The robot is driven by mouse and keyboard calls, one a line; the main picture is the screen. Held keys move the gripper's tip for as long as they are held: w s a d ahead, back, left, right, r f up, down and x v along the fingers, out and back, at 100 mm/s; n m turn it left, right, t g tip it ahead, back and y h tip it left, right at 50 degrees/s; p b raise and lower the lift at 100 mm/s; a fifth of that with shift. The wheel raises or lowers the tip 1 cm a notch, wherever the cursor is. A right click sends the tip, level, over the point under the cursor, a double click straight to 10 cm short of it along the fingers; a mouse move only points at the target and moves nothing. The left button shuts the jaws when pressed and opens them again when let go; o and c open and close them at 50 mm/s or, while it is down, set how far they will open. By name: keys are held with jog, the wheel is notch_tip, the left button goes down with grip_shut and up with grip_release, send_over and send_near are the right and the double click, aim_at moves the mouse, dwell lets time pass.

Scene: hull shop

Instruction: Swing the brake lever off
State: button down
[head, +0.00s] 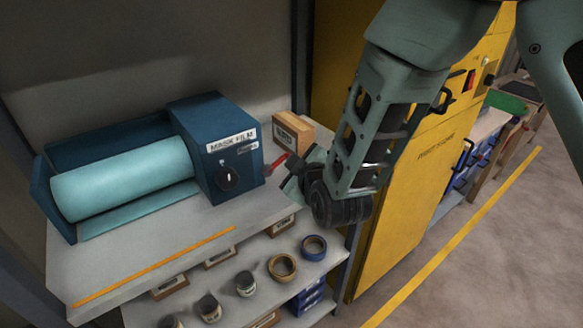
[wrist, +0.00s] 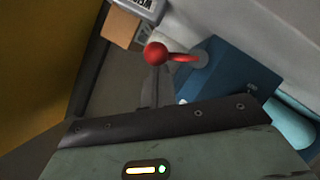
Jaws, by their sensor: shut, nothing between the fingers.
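The brake lever (head: 277,163) is red and sticks out from the right side of the blue film dispenser (head: 212,140) labelled "MASK FILM". In the wrist view the lever's red ball knob (wrist: 155,53) and short red arm (wrist: 184,58) run to a round grey pivot on the blue side. My gripper (head: 290,187) is beside the dispenser's right end, close to the lever. Its thin fingers (wrist: 154,88) are shut and empty, with the ball just past the tips in the wrist view. I cannot tell whether they touch. A teal film roll (head: 122,178) lies in the dispenser.
A cardboard box (head: 293,133) stands on the bench behind the lever. A yellow cabinet (head: 420,170) rises close on the right. Tape rolls (head: 283,267) and small jars sit on the shelf below. The bench front (head: 130,255) is clear.

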jog(key=shift+w+d+f+m+b, duration=0.2)
jog(key=shift+d+f+m+b, duration=0.15)
jog(key=shift+m+b, duration=0.15)
jog(key=shift+f+y+b, duration=0.1)
jog(key=shift+y+b, duration=0.2)
jog(key=shift+b, duration=0.05)
jog(key=shift+w+d, duration=0.1)
